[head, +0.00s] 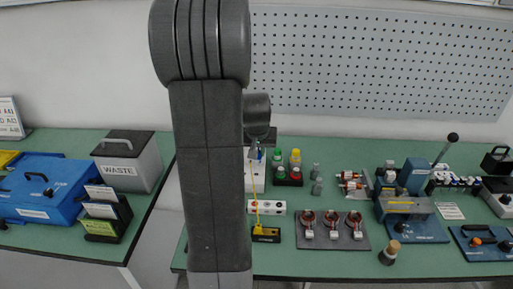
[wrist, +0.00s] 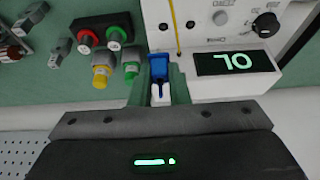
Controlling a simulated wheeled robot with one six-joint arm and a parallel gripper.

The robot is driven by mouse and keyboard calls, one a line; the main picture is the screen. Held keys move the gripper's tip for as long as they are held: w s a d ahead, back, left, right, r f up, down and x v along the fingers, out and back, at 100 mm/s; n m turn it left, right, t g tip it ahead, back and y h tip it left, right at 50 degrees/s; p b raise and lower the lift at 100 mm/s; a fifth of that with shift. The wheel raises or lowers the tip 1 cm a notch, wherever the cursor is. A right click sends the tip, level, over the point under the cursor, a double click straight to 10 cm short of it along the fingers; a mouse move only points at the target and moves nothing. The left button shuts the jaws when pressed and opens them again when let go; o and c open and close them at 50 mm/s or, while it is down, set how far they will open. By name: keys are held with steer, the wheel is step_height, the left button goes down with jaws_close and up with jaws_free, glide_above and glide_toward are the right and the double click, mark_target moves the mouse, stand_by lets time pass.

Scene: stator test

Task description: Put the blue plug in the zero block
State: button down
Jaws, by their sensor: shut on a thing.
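My gripper (wrist: 158,92) is shut on the blue plug (wrist: 158,68), whose body sits between the green fingers, with a white part below it in the wrist view. In the head view my gripper (head: 255,151) is at the white meter, mostly behind my arm. Whether the plug touches the meter is unclear. No legible label marks the zero block. A white block with dark and red spots (head: 279,208) and a black block with a yellow label (head: 266,236) lie in front of the meter.
The white meter (wrist: 215,65) has a lit display (wrist: 235,62) and a black knob. A yellow lead (head: 257,190) runs down to the black block. Red and green capped items (wrist: 100,37) stand beside the meter. Three copper-wound stators (head: 332,232) lie to the right.

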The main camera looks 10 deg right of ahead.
steer(key=s, duration=2.1)
steer(key=shift+b, duration=0.45)
steer(key=shift+a+f, duration=0.1)
steer(key=shift+f, duration=0.05)
step_height(320, 180, down, 9)
steer(key=b, duration=0.7)
steer(key=shift+r+b, duration=0.2)
steer(key=shift+b, duration=0.2)
steer(key=shift+f+b, duration=0.6)
steer(key=shift+f, duration=0.05)
stand_by(0.3)
steer(key=shift+f, duration=0.2)
stand_by(0.3)
steer(key=shift+f+b, duration=0.3)
steer(key=shift+b, duration=0.2)
